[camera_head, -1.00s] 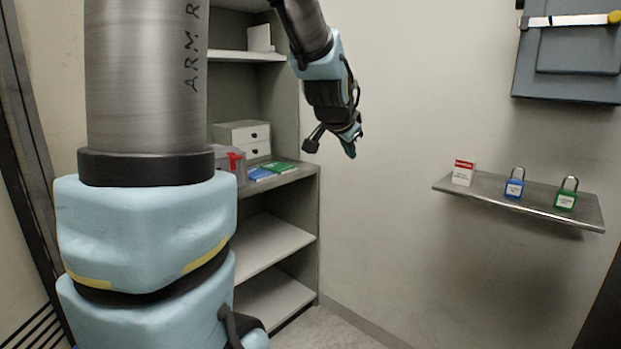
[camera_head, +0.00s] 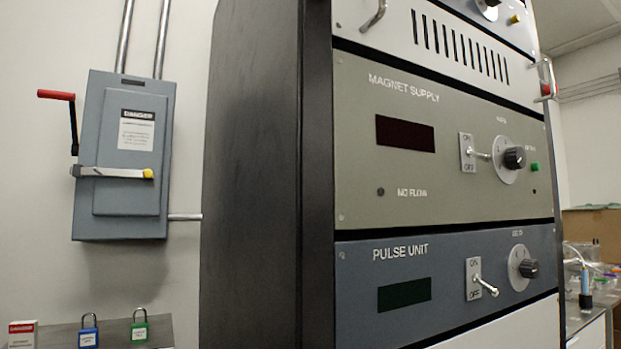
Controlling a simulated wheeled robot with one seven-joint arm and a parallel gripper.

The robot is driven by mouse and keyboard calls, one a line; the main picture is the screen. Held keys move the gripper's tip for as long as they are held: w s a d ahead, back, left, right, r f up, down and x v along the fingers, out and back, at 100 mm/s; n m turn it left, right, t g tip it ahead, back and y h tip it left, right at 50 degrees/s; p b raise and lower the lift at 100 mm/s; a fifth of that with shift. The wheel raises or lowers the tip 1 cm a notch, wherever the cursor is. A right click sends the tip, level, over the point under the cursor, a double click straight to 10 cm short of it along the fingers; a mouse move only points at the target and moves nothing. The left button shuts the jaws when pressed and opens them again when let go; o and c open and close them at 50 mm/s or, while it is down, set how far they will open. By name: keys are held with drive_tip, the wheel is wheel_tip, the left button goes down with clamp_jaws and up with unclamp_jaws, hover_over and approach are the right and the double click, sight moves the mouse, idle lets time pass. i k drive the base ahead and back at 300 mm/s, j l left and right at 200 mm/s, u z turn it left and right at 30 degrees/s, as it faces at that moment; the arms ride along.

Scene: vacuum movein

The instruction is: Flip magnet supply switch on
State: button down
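The magnet supply panel (camera_head: 400,200) is a grey-green unit in the rack, with a dark display (camera_head: 405,134) and a "NO FLOW" label. Its toggle switch (camera_head: 478,154) sits on a small plate marked ON above and OFF below, left of a round black knob (camera_head: 514,157). The lever sticks out to the right and slightly down; I cannot tell for sure which position it is in. A small green button (camera_head: 534,168) is right of the knob. My gripper is not in view.
Below is the blue pulse unit (camera_head: 440,335) with a similar toggle (camera_head: 486,286) tilted down. The rack's dark side (camera_head: 265,190) faces me. Left are a grey wall box (camera_head: 130,200) with a red-handled lever, and a shelf with blue (camera_head: 88,336) and green (camera_head: 139,330) padlocks.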

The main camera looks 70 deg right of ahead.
sight(486, 158)
drive_tip(key=z, duration=1.15)
drive_tip(key=k+l+z, duration=0.2)
drive_tip(key=z, duration=0.25)
drive_tip(key=k+l+z, duration=0.25)
drive_tip(key=z, duration=0.15)
drive_tip(key=k+l+z, duration=0.15)
drive_tip(key=l+z, duration=0.3)
drive_tip(key=k+l, duration=0.1)
drive_tip(key=l, duration=0.2)
